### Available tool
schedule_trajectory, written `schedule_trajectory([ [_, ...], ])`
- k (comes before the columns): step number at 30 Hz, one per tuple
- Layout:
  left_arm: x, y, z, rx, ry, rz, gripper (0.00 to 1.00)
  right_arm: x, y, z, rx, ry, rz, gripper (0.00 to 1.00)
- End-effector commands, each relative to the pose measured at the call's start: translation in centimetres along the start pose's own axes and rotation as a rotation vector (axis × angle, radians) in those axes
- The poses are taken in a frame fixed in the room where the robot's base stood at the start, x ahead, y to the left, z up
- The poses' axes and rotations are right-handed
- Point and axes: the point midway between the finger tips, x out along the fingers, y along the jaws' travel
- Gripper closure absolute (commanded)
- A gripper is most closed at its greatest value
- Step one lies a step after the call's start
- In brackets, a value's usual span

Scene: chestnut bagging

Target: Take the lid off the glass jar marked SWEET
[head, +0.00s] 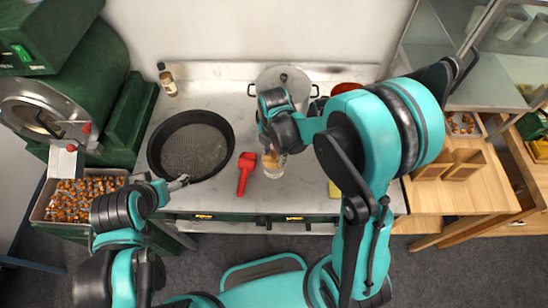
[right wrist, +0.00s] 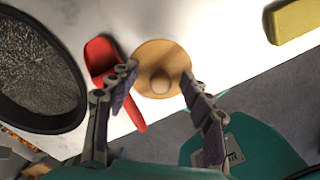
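A round wooden lid with a knob (right wrist: 160,68) shows from above in the right wrist view. In the head view a jar (head: 271,163) stands near the counter's front edge, mostly behind my right gripper; I cannot read any marking on it. My right gripper (head: 277,152) is above the jar. In the wrist view its two fingers (right wrist: 158,84) are spread apart, one on each side of the lid's near part, with a gap around the knob. My left gripper (head: 178,183) hangs by the front edge of the pan, away from the jar; its finger opening is too small to tell.
A red scoop (head: 245,172) lies close left of the jar, and a black pan (head: 155,150) is farther left. A lidded pot (head: 283,76) stands behind. A yellow block (head: 334,189) lies to the right. A chestnut tray (head: 40,208) is at far left.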

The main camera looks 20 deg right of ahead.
Motion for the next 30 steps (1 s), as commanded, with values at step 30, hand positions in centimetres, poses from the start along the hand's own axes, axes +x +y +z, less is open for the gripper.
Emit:
schedule_trajectory([
  [30,-1.2,0.0,-0.8,0.0,0.0,0.0,0.19,-5.1,-1.1,1.2,0.008,0.0,-0.001,1.0],
])
